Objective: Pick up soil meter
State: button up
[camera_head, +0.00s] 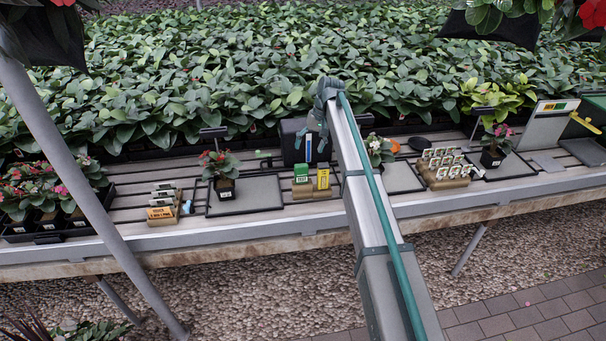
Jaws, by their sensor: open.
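I cannot surely pick out the soil meter at this size. A small green item (262,155) lies on the slatted bench, left of a black box (291,143), and may be it. My gripper (316,137) hangs at the far end of my arm, in front of the black box and above the bench. It is small and dark in this view; it is open and holds nothing that I can see. My arm hides part of the bench to the right of the box.
Label racks (161,213) and (447,182) stand left and right. Dense foliage fills the back.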

aim_at(303, 165)
jog(key=p+x, duration=0.1)
jog(key=x, duration=0.3)
jog(key=shift+a+f, duration=0.1)
jog(key=shift+f, duration=0.25)
jog(key=shift+p+x, duration=1.4)
jog(key=shift+x, duration=1.2)
jog(key=c, duration=1)
